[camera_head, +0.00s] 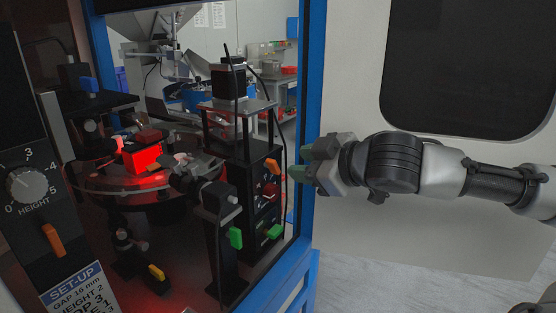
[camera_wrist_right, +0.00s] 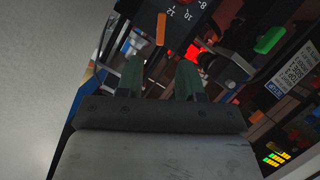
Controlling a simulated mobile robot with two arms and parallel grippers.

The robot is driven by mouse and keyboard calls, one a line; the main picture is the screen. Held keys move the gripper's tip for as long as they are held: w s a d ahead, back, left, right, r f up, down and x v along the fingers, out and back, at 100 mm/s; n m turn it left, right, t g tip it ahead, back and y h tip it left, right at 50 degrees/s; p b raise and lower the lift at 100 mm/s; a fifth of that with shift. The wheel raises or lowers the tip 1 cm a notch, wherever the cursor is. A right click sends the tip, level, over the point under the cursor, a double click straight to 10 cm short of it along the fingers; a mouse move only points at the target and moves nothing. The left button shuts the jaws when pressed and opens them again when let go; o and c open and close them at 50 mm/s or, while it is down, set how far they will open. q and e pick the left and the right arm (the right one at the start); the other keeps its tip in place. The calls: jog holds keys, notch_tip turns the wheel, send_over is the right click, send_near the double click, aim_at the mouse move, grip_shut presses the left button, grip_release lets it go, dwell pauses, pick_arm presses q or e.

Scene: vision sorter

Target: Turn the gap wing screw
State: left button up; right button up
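Several coloured wing screws show on the machine; none has a readable "gap" label, so I cannot tell for sure which is the gap one. An orange wing screw (camera_wrist_right: 160,28) stands beside a dial face (camera_wrist_right: 188,12) marked 8, 10 and 12 in the right wrist view, beyond my fingertips. In the head view an orange wing screw (camera_head: 273,166) sits on the dark post left of my right gripper (camera_head: 303,162). That gripper is outside the blue frame, open and empty; its two fingers (camera_wrist_right: 159,75) are apart in the wrist view. My left gripper is out of view.
The blue frame upright (camera_head: 309,110) stands close by my right fingers. Inside are a red-lit turntable (camera_head: 100,180), green wing screws (camera_head: 236,237), a HEIGHT dial (camera_head: 22,184) with an orange wing screw (camera_head: 52,240), and a set-up card (camera_head: 75,291) reading gap 16 mm.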

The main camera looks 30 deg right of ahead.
aim_at(276, 164)
jog(key=p+x, duration=0.2)
jog(key=x, duration=0.4)
jog(key=shift+a, duration=0.1)
jog(key=shift+w+a+f, duration=0.1)
jog(key=shift+w+f, duration=0.1)
jog(key=shift+w, duration=0.3)
grip_shut()
